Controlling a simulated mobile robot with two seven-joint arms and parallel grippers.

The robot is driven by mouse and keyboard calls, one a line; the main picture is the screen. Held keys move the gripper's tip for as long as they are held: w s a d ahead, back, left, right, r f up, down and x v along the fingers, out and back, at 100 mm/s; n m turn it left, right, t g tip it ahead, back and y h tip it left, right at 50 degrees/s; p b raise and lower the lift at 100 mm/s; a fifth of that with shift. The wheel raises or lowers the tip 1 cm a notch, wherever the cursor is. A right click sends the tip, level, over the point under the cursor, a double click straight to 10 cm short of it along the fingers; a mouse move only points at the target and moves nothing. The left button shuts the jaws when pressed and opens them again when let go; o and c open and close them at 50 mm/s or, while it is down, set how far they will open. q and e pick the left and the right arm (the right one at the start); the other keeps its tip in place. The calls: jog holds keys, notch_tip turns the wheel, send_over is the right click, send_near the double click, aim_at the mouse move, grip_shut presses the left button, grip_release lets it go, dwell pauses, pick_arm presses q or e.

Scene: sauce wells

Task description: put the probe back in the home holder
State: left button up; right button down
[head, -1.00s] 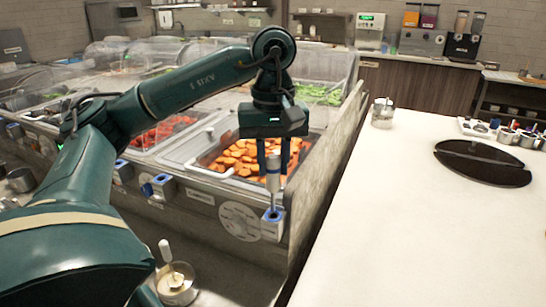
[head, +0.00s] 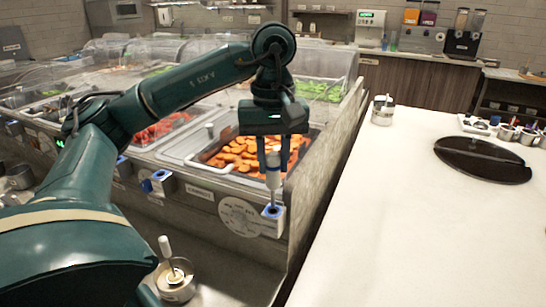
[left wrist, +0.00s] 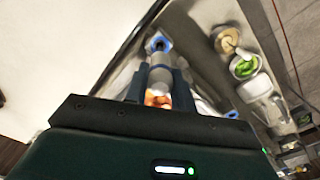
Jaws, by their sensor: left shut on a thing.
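My left gripper (head: 273,163) points down and is shut on the probe (head: 273,178), a pale grey upright handle with a thin stem below. Directly under it is a white holder (head: 272,226) with a blue-rimmed opening, fixed to the front of the food counter. The stem's lower end meets the blue rim in the head view; I cannot tell how deep it sits. In the left wrist view the probe (left wrist: 160,78) lies between the fingers, with the blue-rimmed holder (left wrist: 158,43) beyond it. My right gripper is not in view.
Another blue-rimmed holder (head: 160,182) is on the counter front to the left. A pan of orange slices (head: 238,152) lies behind the gripper. A sauce pot (head: 176,282) with a handled utensil stands lower left. The white countertop (head: 400,220) at right is mostly clear.

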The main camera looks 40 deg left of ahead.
aim_at(273, 183)
pick_arm(q)
jog(key=shift+f+b, duration=0.3)
jog(key=shift+f, duration=0.05)
dwell(0.3)
jog(key=shift+f, duration=0.35)
jog(key=shift+f+b, duration=0.7)
jog(key=shift+b, duration=0.15)
jog(key=shift+f+b, duration=0.7)
jog(key=shift+f, duration=0.1)
jog(key=shift+f+b, duration=0.6)
jog(key=shift+f, duration=0.1)
jog(key=shift+r, duration=0.15)
